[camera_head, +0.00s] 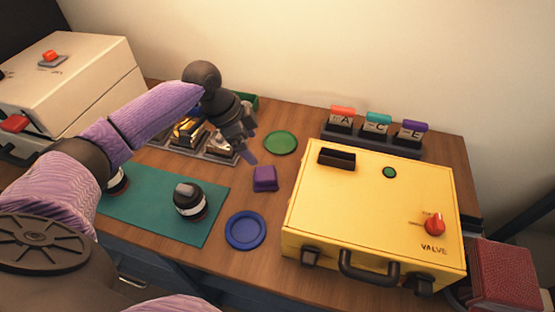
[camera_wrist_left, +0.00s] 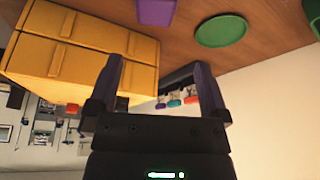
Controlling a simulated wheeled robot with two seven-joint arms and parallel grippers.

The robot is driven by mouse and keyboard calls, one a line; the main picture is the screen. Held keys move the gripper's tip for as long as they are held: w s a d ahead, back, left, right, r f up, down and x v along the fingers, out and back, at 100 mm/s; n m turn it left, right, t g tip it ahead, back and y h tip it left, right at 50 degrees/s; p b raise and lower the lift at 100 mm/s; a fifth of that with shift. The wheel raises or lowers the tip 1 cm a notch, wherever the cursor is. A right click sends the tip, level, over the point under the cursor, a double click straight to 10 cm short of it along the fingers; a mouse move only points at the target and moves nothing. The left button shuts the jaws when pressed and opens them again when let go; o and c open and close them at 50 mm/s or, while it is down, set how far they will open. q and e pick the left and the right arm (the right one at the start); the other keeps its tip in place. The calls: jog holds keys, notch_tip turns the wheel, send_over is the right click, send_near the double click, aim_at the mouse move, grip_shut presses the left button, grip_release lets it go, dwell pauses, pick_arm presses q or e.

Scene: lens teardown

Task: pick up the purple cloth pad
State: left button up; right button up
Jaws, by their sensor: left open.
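The purple cloth pad (camera_head: 265,179) lies on the wooden table between the teal mat and the yellow case. In the left wrist view the purple pad (camera_wrist_left: 157,12) shows at the top edge, partly cut off. My left gripper (camera_head: 250,152) is above the table, just behind and to the left of the pad, apart from it. In the left wrist view my left gripper (camera_wrist_left: 157,75) has its two fingers spread, with nothing between them. My right gripper is not in view.
A yellow case (camera_head: 375,215) stands right of the pad. A blue dish (camera_head: 245,230) lies in front of it and a green disc (camera_head: 280,143) behind. A teal mat (camera_head: 150,212) bears a black knobbed part (camera_head: 190,199). A rack with lettered blocks (camera_head: 375,143) stands at the back.

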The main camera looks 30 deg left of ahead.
aim_at(264, 173)
pick_arm(q)
jog(key=b+x, duration=0.1)
jog(key=x, duration=0.2)
jog(key=s+b+x, duration=0.1)
jog(key=x, duration=0.2)
jog(key=b+x, duration=0.1)
jog(key=x, duration=0.3)
jog(key=shift+s+a+f+b, duration=0.15)
jog(key=shift+a+f+b, duration=0.05)
jog(key=shift+a+b, duration=0.1)
jog(key=shift+r, duration=0.1)
jog(key=c, duration=1.2)
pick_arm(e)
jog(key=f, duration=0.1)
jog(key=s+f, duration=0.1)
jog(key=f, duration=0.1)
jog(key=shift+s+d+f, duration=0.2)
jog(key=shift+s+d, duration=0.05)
